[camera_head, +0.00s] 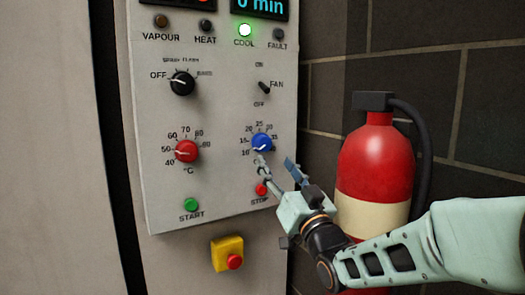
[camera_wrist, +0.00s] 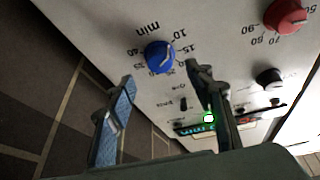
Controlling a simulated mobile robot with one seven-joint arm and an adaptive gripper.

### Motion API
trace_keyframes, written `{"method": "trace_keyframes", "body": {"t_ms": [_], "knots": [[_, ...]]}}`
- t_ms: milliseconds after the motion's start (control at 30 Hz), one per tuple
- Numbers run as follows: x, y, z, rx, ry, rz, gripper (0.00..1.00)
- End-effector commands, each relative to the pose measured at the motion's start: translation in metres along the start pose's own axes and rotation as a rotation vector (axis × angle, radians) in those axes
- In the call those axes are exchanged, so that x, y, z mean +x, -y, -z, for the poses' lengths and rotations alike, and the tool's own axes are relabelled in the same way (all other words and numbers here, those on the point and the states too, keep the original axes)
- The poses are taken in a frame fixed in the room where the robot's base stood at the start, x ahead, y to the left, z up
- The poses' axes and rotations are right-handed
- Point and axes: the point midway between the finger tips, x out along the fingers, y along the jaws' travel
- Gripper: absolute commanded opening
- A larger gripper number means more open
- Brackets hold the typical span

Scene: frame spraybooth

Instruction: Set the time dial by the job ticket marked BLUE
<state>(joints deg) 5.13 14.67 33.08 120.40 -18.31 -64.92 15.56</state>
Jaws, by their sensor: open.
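The time dial is a blue knob (camera_head: 262,143) on the right side of the control panel (camera_head: 222,215), with numbers around it. In the head view its white pointer is on the left side, near the 10. In the wrist view the blue knob (camera_wrist: 159,56) shows with "min" printed beside it. My gripper (camera_head: 276,168) is open and empty, just below and in front of the knob. In the wrist view the fingers (camera_wrist: 160,85) are spread apart with the knob ahead of the gap, not visibly touched. No job ticket is in view.
A red temperature knob (camera_head: 186,151), black selector (camera_head: 182,83), FAN switch (camera_head: 264,87), START button (camera_head: 191,205) and STOP button (camera_head: 261,189) share the panel. A yellow emergency-stop box (camera_head: 228,253) is below. A red extinguisher (camera_head: 375,165) stands right, close to my arm. The COOL lamp (camera_head: 245,30) is lit.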

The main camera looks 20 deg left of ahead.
Motion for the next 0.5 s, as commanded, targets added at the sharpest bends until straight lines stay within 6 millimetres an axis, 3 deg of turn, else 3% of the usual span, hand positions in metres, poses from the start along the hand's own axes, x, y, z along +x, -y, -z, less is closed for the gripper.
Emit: {"method": "trace_keyframes", "body": {"t_ms": [500], "knots": [[0.063, -0.001, 0.000, 0.004, -0.001, -0.001, 0.48]]}}
